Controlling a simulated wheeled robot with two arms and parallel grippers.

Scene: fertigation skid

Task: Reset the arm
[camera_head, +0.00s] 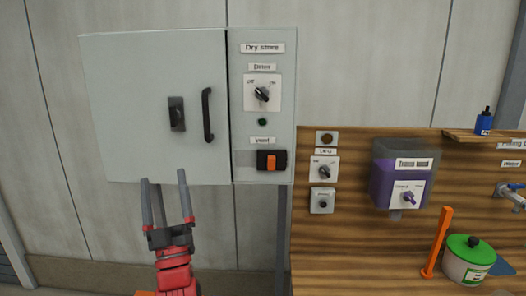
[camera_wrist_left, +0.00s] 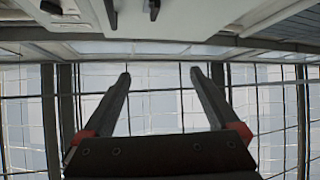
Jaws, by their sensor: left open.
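My left gripper (camera_head: 165,182) is raised in front of the lower part of the "Dry store" cabinet (camera_head: 140,110). Its two grey fingers point up and stand apart, with nothing between them. In the left wrist view the same gripper (camera_wrist_left: 158,78) shows both dark fingers spread and empty, with the cabinet's pale front and dark fittings above. The cabinet door looks shut, with a black vertical handle (camera_head: 208,115) and a dark latch (camera_head: 177,114). My right gripper is not in view.
The cabinet's side panel has a rotary switch (camera_head: 262,93) and an orange-black rocker (camera_head: 271,161). At right, a wooden panel carries knobs, a purple tank (camera_head: 400,172), an orange lever (camera_head: 438,242), a green-lidded pot (camera_head: 468,260) and a blue bottle (camera_head: 484,121) on a shelf.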

